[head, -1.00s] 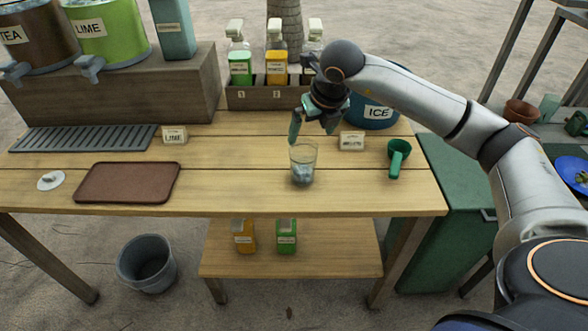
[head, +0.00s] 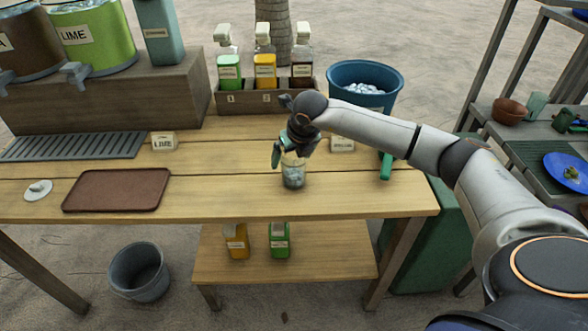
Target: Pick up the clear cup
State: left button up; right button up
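The clear cup (head: 293,176) stands upright on the wooden table, right of the middle, and seems to hold something greyish at its bottom. My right gripper (head: 287,158) points down at the cup's rim, with its green fingers at the top of the cup. One finger shows on the left side of the rim; the other is mostly hidden by the wrist. I cannot tell whether the fingers touch the cup or how far apart they are. My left gripper is not in view.

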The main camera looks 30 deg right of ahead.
jog(key=shift+c, duration=0.2)
jog(key=c, duration=1.1)
jog(key=shift+c, duration=0.2)
jog(key=shift+r, duration=0.1)
